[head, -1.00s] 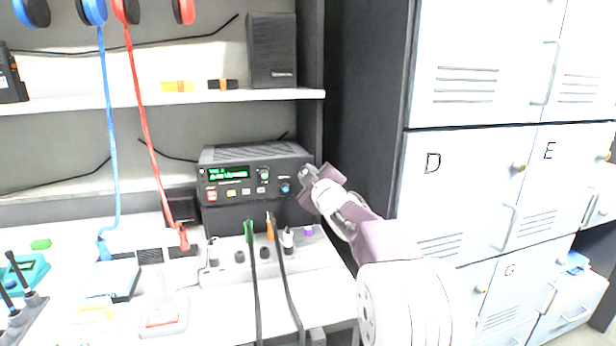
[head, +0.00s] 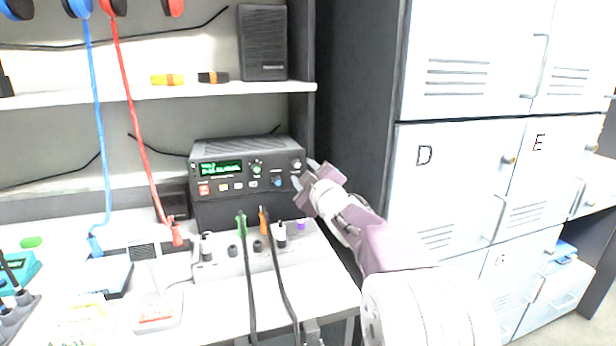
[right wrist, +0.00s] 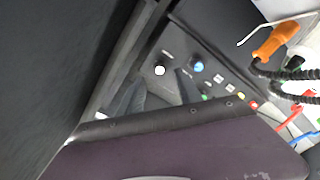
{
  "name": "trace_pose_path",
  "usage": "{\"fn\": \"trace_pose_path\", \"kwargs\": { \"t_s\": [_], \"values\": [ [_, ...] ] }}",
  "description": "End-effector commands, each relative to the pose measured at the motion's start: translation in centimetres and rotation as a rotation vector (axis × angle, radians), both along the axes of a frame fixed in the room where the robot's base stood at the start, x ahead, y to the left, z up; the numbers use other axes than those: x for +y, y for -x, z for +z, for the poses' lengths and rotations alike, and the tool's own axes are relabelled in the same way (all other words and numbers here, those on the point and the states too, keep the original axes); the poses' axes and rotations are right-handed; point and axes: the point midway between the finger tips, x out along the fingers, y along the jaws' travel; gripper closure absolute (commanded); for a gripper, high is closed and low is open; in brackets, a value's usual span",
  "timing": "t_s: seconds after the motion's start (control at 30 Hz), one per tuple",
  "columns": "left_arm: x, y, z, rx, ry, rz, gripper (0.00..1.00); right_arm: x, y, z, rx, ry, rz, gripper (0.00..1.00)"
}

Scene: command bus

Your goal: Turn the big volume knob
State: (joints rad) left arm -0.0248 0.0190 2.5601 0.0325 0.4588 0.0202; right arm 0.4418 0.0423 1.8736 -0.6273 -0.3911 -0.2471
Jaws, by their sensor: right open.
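The radio unit (head: 245,182) stands on the desk with a lit green display. I cannot read which is labelled volume. My right gripper (head: 305,172) is open at the unit's right front edge, close to the white knob. In the right wrist view the white knob (right wrist: 160,70) shows between the open fingers (right wrist: 158,90), with the blue knob (right wrist: 198,66) beside them; contact cannot be told. My left gripper is not in view.
A panel (head: 222,262) with several plugs and dark cables sits in front of the radio. A shelf (head: 200,92) is above.

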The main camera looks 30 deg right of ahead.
Motion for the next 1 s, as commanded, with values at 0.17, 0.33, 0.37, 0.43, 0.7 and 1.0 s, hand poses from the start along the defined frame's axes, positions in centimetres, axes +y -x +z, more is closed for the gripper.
{"fn": "trace_pose_path", "kwargs": {
  "t_s": [0.17, 0.33, 0.37, 0.43, 0.7, 1.0],
  "values": [
    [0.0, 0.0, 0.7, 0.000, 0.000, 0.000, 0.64, 0.7, 3.5, 0.3, 0.001, 0.000, -0.002, 0.58],
    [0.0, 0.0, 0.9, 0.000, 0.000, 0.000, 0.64, 1.0, 4.8, 0.2, 0.000, 0.002, 0.000, 0.58],
    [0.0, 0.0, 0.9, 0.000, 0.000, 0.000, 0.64, 1.1, 4.8, 0.1, 0.000, 0.001, 0.000, 0.58],
    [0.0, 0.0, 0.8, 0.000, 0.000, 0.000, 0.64, 1.1, 4.8, 0.1, 0.000, 0.001, 0.000, 0.58],
    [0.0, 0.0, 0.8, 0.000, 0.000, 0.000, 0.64, 1.1, 4.8, 0.1, 0.000, 0.001, 0.000, 0.58],
    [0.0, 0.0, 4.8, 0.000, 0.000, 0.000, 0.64, 1.0, 4.7, 4.0, 0.000, 0.001, 0.000, 0.58]
  ]
}}
